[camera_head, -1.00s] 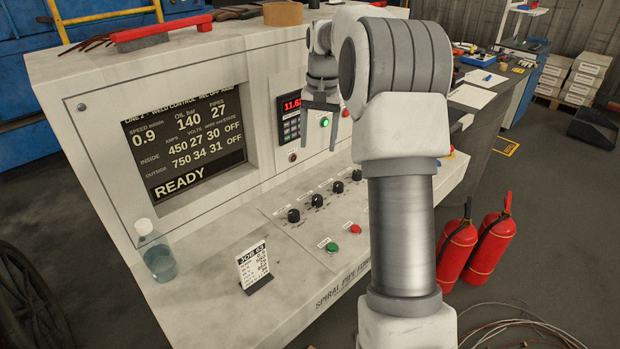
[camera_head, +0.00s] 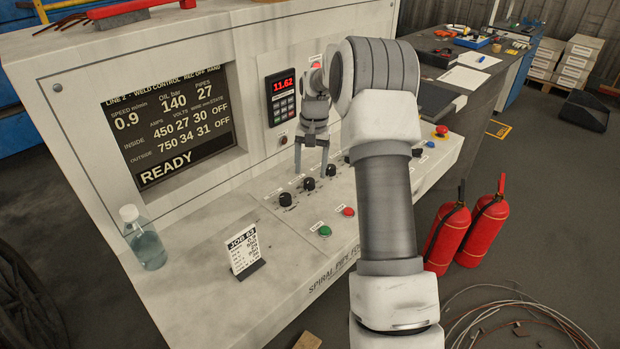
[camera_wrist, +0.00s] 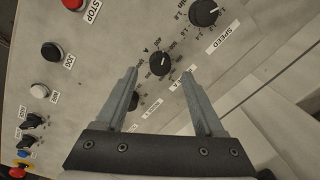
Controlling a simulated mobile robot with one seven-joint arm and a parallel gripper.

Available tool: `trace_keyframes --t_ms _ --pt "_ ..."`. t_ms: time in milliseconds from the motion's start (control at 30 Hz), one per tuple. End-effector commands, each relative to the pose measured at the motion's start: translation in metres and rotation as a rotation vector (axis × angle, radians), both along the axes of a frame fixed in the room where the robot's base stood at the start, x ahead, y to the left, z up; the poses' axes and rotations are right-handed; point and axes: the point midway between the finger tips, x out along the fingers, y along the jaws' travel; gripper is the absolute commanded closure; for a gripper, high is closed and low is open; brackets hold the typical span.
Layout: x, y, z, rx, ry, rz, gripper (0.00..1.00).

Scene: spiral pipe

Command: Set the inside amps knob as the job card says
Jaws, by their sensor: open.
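A row of black knobs runs along the console's sloped desk. My gripper (camera_head: 311,172) is open, fingers pointing down over this row, near the second knob from the left (camera_head: 309,184). In the wrist view that knob (camera_wrist: 159,63) shows between the open fingertips (camera_wrist: 160,71), a white pointer line on it; contact cannot be told. Its label is too small to read surely. The SPEED knob (camera_wrist: 204,12) is beside it, and another knob (camera_wrist: 133,101) is partly behind a finger. The job card (camera_head: 243,253) stands on the desk; its small figures are unclear. The screen (camera_head: 172,128) reads INSIDE 450 amps.
Green (camera_head: 325,231) and red (camera_head: 348,211) buttons sit in front of the knobs. A bottle (camera_head: 146,240) stands at the desk's left. A keypad with a red display (camera_head: 283,97) is on the panel behind my gripper. Fire extinguishers (camera_head: 446,238) stand right of the console.

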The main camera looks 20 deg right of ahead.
Motion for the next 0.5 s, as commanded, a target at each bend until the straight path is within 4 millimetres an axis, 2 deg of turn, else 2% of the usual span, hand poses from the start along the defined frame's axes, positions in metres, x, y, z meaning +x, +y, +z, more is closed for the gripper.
trace_keyframes --t_ms 33,200,500 --pt "0.000 0.001 -0.010 0.001 0.002 0.000 0.30" --pt "0.001 0.001 -0.028 0.001 0.001 0.000 0.30" --pt "0.001 0.001 -0.034 -0.001 -0.001 -0.001 0.30"
